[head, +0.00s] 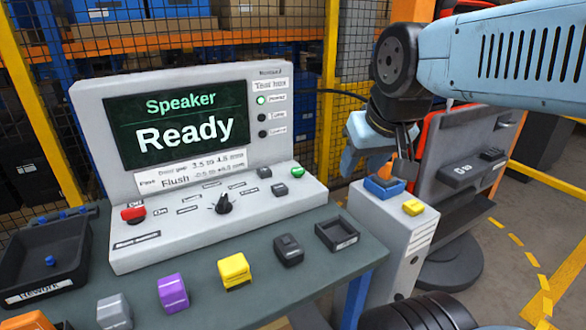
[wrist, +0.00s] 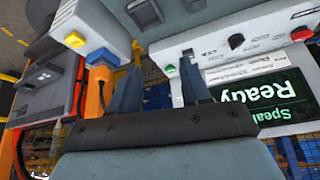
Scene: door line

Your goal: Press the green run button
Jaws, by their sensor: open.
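The green run button (head: 298,171) sits at the right end of the sloped control panel (head: 215,210), in the head view. It shows small in the wrist view (wrist: 170,70), just beyond and between my fingers. My gripper (head: 381,150) is to the right of the panel, over the white cabinet, apart from the button. In the wrist view my gripper (wrist: 157,85) has its two blue-grey fingers spread with nothing between them. A red button (head: 133,214) is at the panel's left end and a black knob (head: 223,203) is in the middle.
The screen (head: 185,120) reads "Speaker Ready". The white cabinet (head: 385,235) carries a blue holder with an orange part (head: 384,187) and a yellow block (head: 413,207). Coloured blocks and trays stand on the bench (head: 200,270) before the panel. A yellow post (head: 328,90) stands behind.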

